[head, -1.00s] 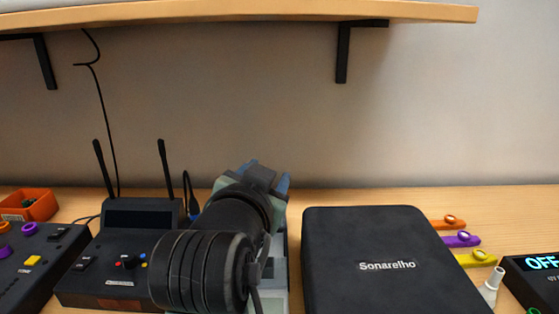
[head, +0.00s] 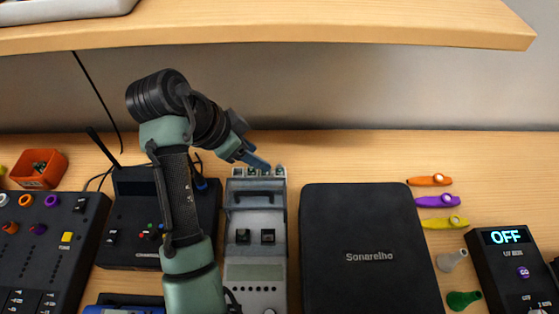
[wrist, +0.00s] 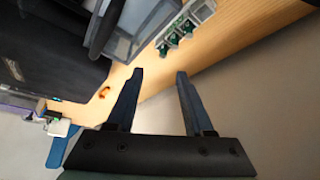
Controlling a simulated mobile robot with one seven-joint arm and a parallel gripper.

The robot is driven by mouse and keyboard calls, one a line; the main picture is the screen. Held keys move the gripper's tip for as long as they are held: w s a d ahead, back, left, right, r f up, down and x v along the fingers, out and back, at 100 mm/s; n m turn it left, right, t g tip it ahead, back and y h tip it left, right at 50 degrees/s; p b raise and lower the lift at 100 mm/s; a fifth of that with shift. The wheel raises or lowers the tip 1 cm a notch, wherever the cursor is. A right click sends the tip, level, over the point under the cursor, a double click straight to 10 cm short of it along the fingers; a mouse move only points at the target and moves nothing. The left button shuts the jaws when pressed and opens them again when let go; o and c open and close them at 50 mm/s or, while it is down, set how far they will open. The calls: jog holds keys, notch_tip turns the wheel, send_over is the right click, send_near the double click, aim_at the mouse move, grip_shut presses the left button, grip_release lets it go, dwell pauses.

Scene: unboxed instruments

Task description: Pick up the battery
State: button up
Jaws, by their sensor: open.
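I cannot make out a battery for certain in either view. My gripper (head: 262,163) is near the back edge of a grey instrument (head: 257,215), which has small green connectors along that edge. In the wrist view my gripper (wrist: 160,75) is open, with two dark blue fingers apart and nothing between them. The green connectors (wrist: 178,35) of the grey instrument lie beyond the fingertips. My arm hides part of the black antenna box and the table around it.
A black Sonarelho box (head: 365,235) stands right of the grey instrument. An orange bin (head: 38,168) with small green items sits at the far left. The black antenna box (head: 130,215) is behind my arm. A shelf (head: 300,36) hangs above. Kazoos (head: 430,181) lie at right.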

aim_at(279, 166)
jog(key=shift+w+p+x, duration=0.25)
jog(key=shift+p+x, duration=0.1)
jog(key=shift+x, duration=2.15)
jog(key=shift+w+p+x, duration=0.2)
jog(key=shift+p+x, duration=0.1)
jog(key=shift+x, duration=2.25)
jog(key=shift+r, duration=0.2)
grip_shut()
